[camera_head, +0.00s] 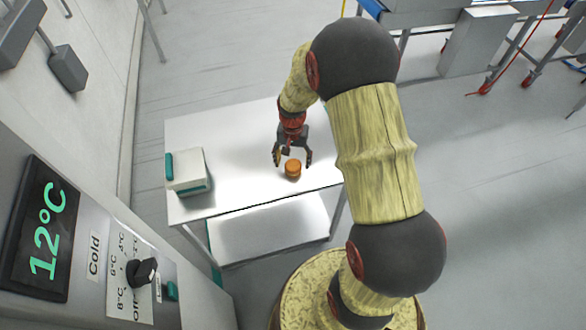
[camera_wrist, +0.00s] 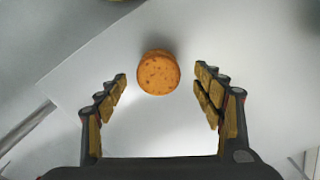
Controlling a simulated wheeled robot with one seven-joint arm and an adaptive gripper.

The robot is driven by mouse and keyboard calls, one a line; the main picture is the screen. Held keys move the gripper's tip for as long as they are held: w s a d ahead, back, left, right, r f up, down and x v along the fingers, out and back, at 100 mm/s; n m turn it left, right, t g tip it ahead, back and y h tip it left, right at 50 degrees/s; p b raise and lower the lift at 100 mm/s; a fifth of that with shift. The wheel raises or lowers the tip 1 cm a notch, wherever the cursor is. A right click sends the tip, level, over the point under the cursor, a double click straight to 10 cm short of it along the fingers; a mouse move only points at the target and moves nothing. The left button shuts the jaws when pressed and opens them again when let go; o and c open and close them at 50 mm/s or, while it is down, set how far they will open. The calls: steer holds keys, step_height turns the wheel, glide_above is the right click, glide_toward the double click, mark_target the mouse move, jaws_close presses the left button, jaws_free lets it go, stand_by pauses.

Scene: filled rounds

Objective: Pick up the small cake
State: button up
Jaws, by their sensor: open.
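The small cake (camera_head: 292,168) is a round, orange-brown piece on the white table (camera_head: 240,190), near its right side. In the wrist view the cake (camera_wrist: 158,73) shows its speckled round top, a little beyond the fingertips and roughly centred between them. My gripper (camera_head: 292,160) is over the table beside the cake, fingers pointing down and spread to either side of it. In the wrist view my gripper (camera_wrist: 160,77) is open and empty, with clear gaps between the cake and both fingers.
A white box with green parts (camera_head: 187,172) stands at the table's left end. A lower shelf (camera_head: 270,232) lies under the tabletop. A cold unit with a 12°C display (camera_head: 45,228) is at the lower left. The tabletop around the cake is clear.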

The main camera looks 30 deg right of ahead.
mark_target(293, 164)
step_height(293, 164, down, 4)
steer(key=shift+r, duration=0.25)
steer(key=shift+s, duration=0.1)
steer(key=c, duration=0.3)
steer(key=c, duration=0.6)
